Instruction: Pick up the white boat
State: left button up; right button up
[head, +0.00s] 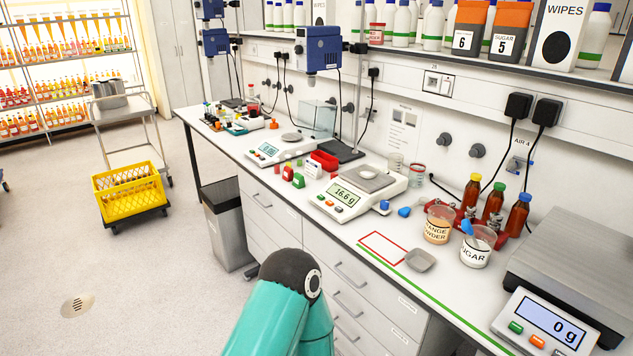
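A small white dish that looks like the white boat (369,171) sits on the pan of the middle balance (347,196), whose display reads 16.6 g. A grey square dish (419,260) lies on the bench, just right of a red-outlined rectangle (382,248). Neither of my grippers is in view. Only a teal arm link of mine with a dark cap shows at the bottom middle, in front of the drawers, and I cannot tell which arm it belongs to.
A large scale (560,280) fills the right end.

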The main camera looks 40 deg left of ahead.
aim_at(367, 172)
jog(key=u, duration=0.75)
jog(key=k, duration=0.8)
jog(key=u, duration=1.05)
jog(key=i, duration=1.5)
jog(key=z, duration=0.55)
